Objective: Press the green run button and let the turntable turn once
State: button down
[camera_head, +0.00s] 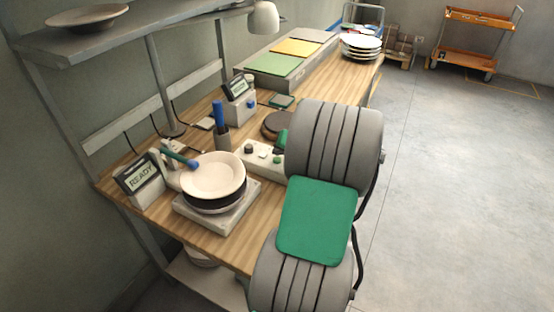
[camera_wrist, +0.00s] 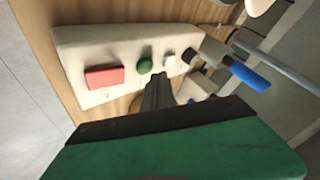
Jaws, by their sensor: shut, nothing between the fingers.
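The white control box (camera_wrist: 125,52) shows a green button (camera_wrist: 145,66) between a red button (camera_wrist: 104,77) and a white one (camera_wrist: 169,60). My gripper (camera_wrist: 157,80) is shut and empty, its dark tips close to the green and white buttons; I cannot tell whether they touch. In the head view the control box (camera_head: 240,157) is partly hidden by my arm, and the gripper tips do not show. The turntable (camera_head: 207,207) carries a cream plate (camera_head: 213,174). A display (camera_head: 140,177) beside it reads READY.
A blue-handled tool (camera_head: 218,115) stands in a holder behind the control box. A blue-tipped nozzle (camera_head: 180,155) reaches over the plate's edge. A second display (camera_head: 238,90), a brown disc (camera_head: 275,124) and stacked plates (camera_head: 360,43) are farther back.

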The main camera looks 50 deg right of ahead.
jog(key=shift+f+b, duration=0.35)
jog(key=shift+f, duration=0.05)
